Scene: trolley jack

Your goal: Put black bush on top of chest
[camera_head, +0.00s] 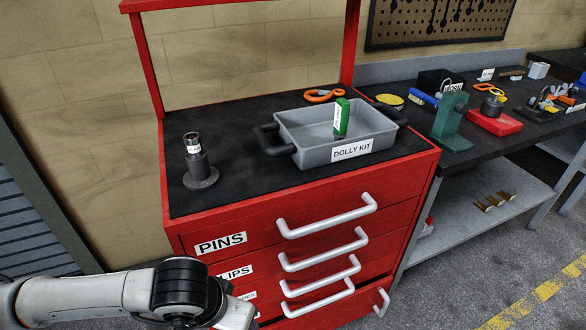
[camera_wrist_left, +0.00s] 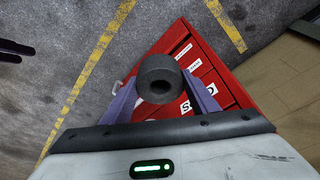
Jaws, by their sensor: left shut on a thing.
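The black bush (camera_wrist_left: 156,66) is a short thick ring with a round hole. In the left wrist view it sits between the purple fingers of my left gripper (camera_wrist_left: 157,82), which is shut on it. The red chest (camera_head: 403,206) has a dark top (camera_head: 245,187) and several drawers with silver handles. My left arm comes in at the lower left of the head view, below the level of the chest top and in front of the drawers. The fingers and bush are not visible there. The chest (camera_wrist_left: 205,62) also shows behind the bush in the wrist view. My right gripper is not in view.
On the chest top stand a black flanged post (camera_head: 200,168) at left and a grey DOLLY KIT tray (camera_head: 297,133) holding a green box (camera_head: 341,118). Orange-handled tool (camera_head: 324,96) lies behind. The front-middle top is clear. A cluttered bench (camera_head: 480,150) adjoins at right.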

